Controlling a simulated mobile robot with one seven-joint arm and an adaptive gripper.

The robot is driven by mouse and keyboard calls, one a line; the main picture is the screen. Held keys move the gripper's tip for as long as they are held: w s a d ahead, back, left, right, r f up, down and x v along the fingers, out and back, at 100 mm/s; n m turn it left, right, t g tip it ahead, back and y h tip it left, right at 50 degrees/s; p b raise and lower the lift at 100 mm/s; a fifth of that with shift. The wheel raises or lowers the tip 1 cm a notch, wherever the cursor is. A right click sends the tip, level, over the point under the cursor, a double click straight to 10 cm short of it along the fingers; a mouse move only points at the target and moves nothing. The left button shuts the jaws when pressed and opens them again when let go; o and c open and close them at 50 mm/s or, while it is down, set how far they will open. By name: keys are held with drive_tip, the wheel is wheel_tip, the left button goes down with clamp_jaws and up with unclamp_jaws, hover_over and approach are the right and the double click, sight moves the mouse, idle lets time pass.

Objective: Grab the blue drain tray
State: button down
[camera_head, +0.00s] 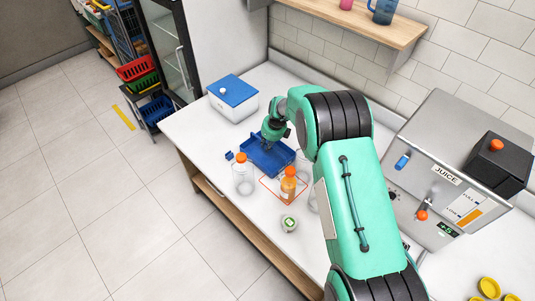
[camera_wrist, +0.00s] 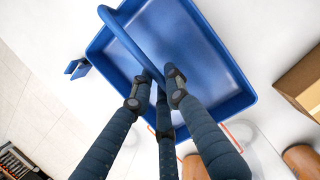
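The blue drain tray (camera_head: 265,160) sits on the white counter, left of the juicer, partly hidden by my wrist. In the wrist view the tray (camera_wrist: 215,55) is empty and a round blue handle bar (camera_wrist: 128,42) crosses over it. My gripper (camera_wrist: 157,82) is over the tray with its dark fingertips close around the bar, which runs between two of them. A third finger is below them. Whether the fingertips press on the bar is not clear. In the head view my gripper (camera_head: 268,145) is small and low at the tray.
A clear bottle with an orange cap (camera_head: 243,178) stands front-left of the tray. A juice bottle (camera_head: 288,187) stands inside an orange square marking. A blue-lidded white box (camera_head: 233,97) is behind. The steel juicer (camera_head: 425,170) is right. A small blue piece (camera_wrist: 77,68) lies beside the tray.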

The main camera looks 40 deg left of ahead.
drive_tip(key=shift+r, duration=0.2)
wheel_tip(320, 180, up, 10)
drive_tip(key=shift+f, duration=0.25)
drive_tip(key=shift+r, duration=0.1)
idle(0.4)
